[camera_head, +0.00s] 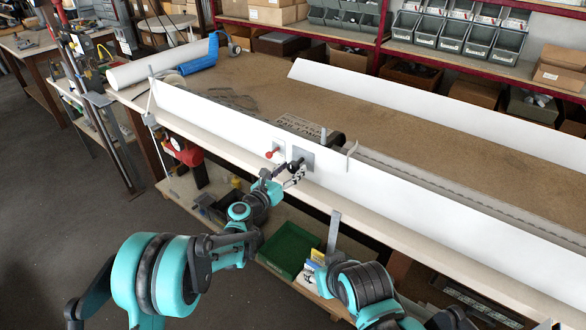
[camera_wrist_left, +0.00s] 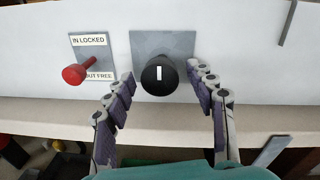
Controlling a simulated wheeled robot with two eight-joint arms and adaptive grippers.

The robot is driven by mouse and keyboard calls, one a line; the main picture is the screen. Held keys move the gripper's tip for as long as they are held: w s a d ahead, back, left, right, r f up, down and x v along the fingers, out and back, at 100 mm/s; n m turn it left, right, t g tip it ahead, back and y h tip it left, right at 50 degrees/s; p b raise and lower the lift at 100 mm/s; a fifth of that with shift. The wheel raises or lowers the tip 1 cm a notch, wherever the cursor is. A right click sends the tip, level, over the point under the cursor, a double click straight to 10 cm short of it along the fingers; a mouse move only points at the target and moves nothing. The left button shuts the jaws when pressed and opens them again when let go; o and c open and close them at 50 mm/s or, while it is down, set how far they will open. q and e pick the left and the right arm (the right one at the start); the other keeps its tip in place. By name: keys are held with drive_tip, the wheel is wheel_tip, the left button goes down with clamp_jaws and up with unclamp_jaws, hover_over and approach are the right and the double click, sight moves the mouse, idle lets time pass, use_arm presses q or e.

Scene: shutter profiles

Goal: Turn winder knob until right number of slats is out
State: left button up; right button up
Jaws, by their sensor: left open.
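The black winder knob (camera_wrist_left: 159,76) with a white mark pointing straight up sits on a grey square plate (camera_wrist_left: 176,42) on the white panel. In the head view the plate (camera_head: 303,157) shows on the panel's front face. My left gripper (camera_wrist_left: 161,72) is open, one finger on each side of the knob; whether they touch it I cannot tell. In the head view my left gripper (camera_head: 292,176) partly hides the knob. Grey slats (camera_head: 440,187) lie behind the panel, running right from a dark curved part (camera_head: 331,139). Their number is not readable. My right gripper is not visible.
A red-tipped lever (camera_wrist_left: 75,74) beside the knob has labels "IN LOCKED" and "OUT FREE". The long white panel (camera_head: 226,121) runs along the bench front. A red clamp-like tool (camera_head: 184,151) is at left. A green tray (camera_head: 288,251) sits below. Bins line the back.

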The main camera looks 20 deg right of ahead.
use_arm(q)
drive_tip(key=v, duration=1)
drive_tip(key=shift+s+a, duration=0.2)
drive_tip(key=shift+a, duration=0.1)
